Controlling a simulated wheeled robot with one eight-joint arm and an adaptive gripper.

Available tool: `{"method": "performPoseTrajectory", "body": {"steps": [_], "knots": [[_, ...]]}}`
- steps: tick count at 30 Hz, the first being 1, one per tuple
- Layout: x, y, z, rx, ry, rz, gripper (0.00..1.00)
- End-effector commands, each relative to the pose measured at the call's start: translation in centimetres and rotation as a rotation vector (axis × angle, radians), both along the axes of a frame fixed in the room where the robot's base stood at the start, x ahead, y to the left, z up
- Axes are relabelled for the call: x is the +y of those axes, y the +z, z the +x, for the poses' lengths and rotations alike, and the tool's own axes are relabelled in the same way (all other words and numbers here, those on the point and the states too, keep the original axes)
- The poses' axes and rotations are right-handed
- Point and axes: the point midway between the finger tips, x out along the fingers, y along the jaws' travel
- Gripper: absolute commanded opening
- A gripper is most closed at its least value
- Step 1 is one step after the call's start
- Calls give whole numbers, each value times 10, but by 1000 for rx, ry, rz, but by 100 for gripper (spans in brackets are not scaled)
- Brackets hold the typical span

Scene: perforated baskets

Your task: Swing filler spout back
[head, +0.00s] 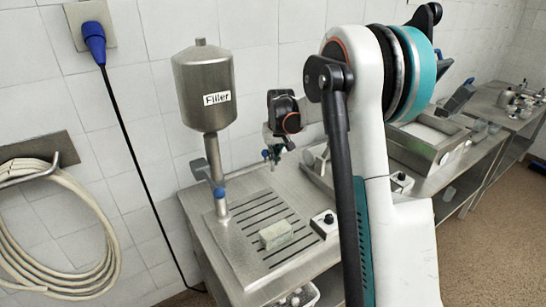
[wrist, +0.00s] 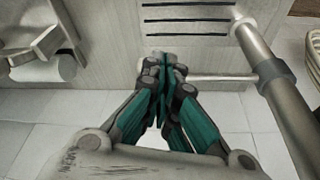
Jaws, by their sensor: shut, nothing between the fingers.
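The filler (head: 205,92) is a metal tank labelled "Filler" on an upright post at the left end of the metal bench. In the wrist view its post (wrist: 285,110) runs down the right side, with a collar. A thin metal tube, which looks like the spout (wrist: 222,77), reaches left from the post toward my fingertips. My gripper (wrist: 163,60) is shut and empty, its teal fingers together at the tube's left end; I cannot tell whether they touch. In the head view my gripper (head: 271,156) hangs above the bench, right of the post.
A slotted drip plate (head: 250,215) lies below, with a pale block (head: 276,235) on it. A small knob box (head: 325,223) stands to its right. A metal basin (head: 430,140) is farther right, partly behind my arm. A coiled hose (head: 60,250) and a blue plug (head: 94,42) are on the wall.

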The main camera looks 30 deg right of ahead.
Motion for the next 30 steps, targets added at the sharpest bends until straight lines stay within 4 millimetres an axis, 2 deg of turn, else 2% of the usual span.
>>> {"method": "performPoseTrajectory", "body": {"steps": [1,3,12,18,30], "knots": [[0,16,-4,-1,0,0,0],[1,31,-8,0,0,0,0],[2,80,-24,1,0,0,0],[3,92,-27,1,0,0,0],[3,92,-28,1,0,0,0]]}}
